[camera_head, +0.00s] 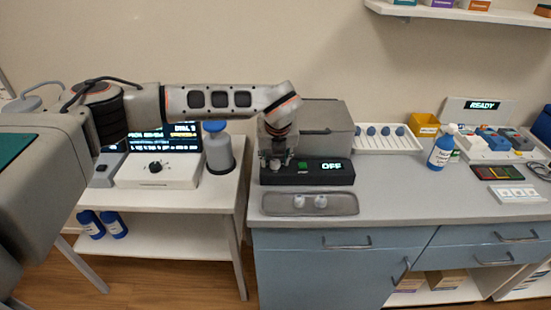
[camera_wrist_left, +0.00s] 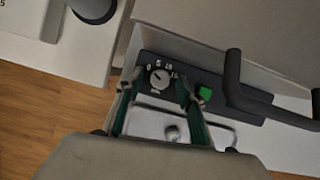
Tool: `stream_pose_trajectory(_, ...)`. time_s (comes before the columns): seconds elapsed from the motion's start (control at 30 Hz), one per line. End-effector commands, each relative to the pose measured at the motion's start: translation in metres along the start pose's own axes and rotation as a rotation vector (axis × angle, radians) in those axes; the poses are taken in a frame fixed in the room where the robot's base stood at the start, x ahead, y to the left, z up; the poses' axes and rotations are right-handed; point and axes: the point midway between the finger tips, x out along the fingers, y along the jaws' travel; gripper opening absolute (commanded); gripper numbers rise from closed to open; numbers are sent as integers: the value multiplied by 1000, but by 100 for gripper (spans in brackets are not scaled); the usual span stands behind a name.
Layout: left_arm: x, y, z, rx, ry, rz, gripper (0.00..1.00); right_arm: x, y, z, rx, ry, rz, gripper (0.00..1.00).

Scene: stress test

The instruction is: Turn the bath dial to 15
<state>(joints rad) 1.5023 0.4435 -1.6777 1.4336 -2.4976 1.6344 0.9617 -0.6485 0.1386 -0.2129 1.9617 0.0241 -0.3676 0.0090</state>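The bath dial (camera_wrist_left: 159,78) is a round grey knob on a black control panel (camera_wrist_left: 238,104), with the marks 0, 5, 10 and 15 around it. Its pointer is too small to read surely. My left gripper (camera_wrist_left: 157,86) is open, with one green-padded finger on each side of the dial in the left wrist view. I cannot tell whether they touch it. In the head view my left gripper (camera_head: 276,158) is over the panel's left end and hides the dial. The panel's display (camera_head: 331,166) reads OFF. A green button (camera_wrist_left: 205,93) is right of the dial. My right gripper is not in view.
A grey box with a handle (camera_head: 325,120) stands behind the panel. A grey tray (camera_head: 340,204) with two small pale pieces lies in front. A white device with a black knob (camera_head: 157,168) stands on the left table. The counter's middle front is clear.

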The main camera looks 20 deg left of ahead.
Motion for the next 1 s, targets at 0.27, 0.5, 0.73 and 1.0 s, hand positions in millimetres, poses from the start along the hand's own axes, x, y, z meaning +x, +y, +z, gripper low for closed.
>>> stream_pose_trajectory(0.27, 5, 0, 0, 0, 0, 0, 38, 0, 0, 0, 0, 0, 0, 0)
stream_pose_trajectory(0.5, 5, 0, 0, 1, 0, 0, 0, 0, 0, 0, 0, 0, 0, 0)
stream_pose_trajectory(0.73, 5, 0, 0, 7, 0, -3, 0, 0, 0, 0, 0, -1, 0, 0)
stream_pose_trajectory(1.0, 6, 1, 0, 92, 0, -39, 0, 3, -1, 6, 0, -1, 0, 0)
